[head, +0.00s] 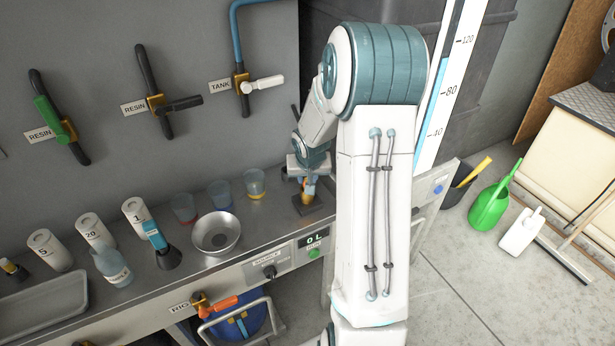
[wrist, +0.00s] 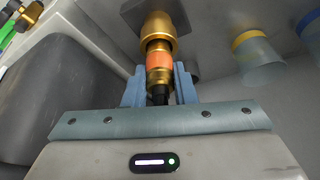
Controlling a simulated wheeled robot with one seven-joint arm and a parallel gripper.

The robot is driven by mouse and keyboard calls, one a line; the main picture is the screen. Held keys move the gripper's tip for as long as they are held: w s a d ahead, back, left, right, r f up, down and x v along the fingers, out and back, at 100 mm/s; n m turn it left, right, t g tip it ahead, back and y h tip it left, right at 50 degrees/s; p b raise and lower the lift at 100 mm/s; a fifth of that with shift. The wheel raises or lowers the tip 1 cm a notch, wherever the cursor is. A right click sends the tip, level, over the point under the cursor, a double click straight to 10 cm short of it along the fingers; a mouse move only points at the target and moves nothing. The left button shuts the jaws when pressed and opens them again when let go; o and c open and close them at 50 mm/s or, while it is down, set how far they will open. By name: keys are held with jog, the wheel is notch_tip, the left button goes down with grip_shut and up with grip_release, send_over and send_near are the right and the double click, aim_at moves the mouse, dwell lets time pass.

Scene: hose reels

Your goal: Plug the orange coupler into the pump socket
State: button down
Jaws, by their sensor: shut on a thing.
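The orange coupler (wrist: 159,60) is a brass fitting with an orange band and a black tail. In the wrist view, the blue fingers of my gripper (wrist: 159,82) are shut around its lower brass part. The brass pump socket (wrist: 158,33) is directly in line ahead of it, on a dark square block (wrist: 184,10). The coupler's front end meets the socket's mouth; how deep it sits is hidden. In the head view, my gripper (head: 308,186) points down above the dark block (head: 314,206) on the bench, partly screened by my arm.
Clear cups stand left of the block, the nearest with a yellow band (head: 255,184). The grey wall behind carries valves and a blue pipe (head: 237,40). The bench's front edge has a control panel (head: 290,258).

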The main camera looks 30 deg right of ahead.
jog(key=shift+f, duration=0.2)
jog(key=c, duration=1.2)
grip_release()
jog(key=shift+r, duration=0.1)
jog(key=shift+r, duration=0.45)
jog(key=p+v, duration=0.1)
jog(key=v, duration=1)
jog(key=s+a+r+n, duration=0.1)
jog(key=s+a+r, duration=0.1)
jog(key=s+a, duration=0.2)
jog(key=s+a+r+n+y, duration=0.1)
jog(key=s+a, duration=0.4)
jog(key=s, duration=0.5)
jog(key=s+a+r+n+g, duration=0.1)
jog(key=s+a+r+n, duration=0.1)
jog(key=s+a+r, duration=0.2)
jog(key=shift+s+a+y, duration=0.15)
jog(key=shift+s+a, duration=0.2)
jog(key=shift+s, duration=0.55)
jog(key=shift+s+a+y, duration=0.15)
jog(key=shift+s+a, duration=0.15)
jog(key=shift+s, duration=0.6)
